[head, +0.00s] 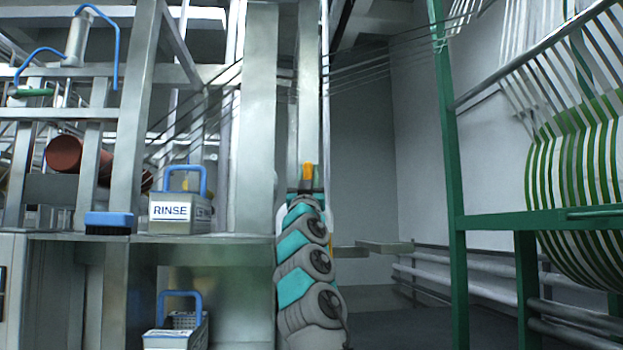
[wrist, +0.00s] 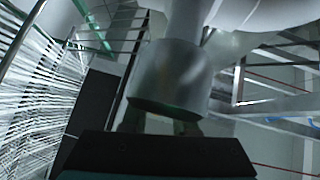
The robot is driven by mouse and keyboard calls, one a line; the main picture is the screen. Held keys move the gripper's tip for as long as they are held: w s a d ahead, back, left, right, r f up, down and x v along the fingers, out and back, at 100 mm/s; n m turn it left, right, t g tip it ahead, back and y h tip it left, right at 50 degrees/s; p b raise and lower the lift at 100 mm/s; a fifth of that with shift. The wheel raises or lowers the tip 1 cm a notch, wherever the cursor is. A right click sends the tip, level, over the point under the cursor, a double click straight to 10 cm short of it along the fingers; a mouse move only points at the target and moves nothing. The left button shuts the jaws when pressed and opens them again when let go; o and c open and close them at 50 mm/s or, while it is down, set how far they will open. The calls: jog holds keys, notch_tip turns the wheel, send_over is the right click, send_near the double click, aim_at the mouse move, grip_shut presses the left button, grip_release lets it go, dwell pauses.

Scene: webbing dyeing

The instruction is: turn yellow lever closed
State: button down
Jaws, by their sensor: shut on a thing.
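The yellow lever (head: 308,171) stands upright in the head view, just above the top end of my arm and in front of a grey metal post. My gripper (head: 306,187) is at the lever's lower part and is shut on it. The arm hides the lever's base and what it is mounted on. In the wrist view a dark block fills the bottom, below a grey metal cylinder (wrist: 170,75).
A steel bench with a RINSE box (head: 178,213) and a blue brush (head: 109,222) is at left. Another blue-handled box (head: 178,325) sits lower. A green frame (head: 451,150) with a green-and-white striped roll (head: 580,190) is at right. Dark floor between looks clear.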

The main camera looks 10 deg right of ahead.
jog(key=shift+a+y, duration=0.1)
jog(key=shift+y, duration=0.2)
jog(key=c, duration=0.7)
grip_release()
jog(key=shift+w, duration=0.1)
jog(key=shift+f, duration=0.1)
jog(key=shift+s+f+b, duration=0.4)
jog(key=shift+s+b, duration=0.1)
jog(key=shift+b, duration=0.1)
jog(key=b+v, duration=0.2)
jog(key=v, duration=0.4)
jog(key=shift+s+a+f, duration=0.1)
jog(key=shift+f, duration=0.1)
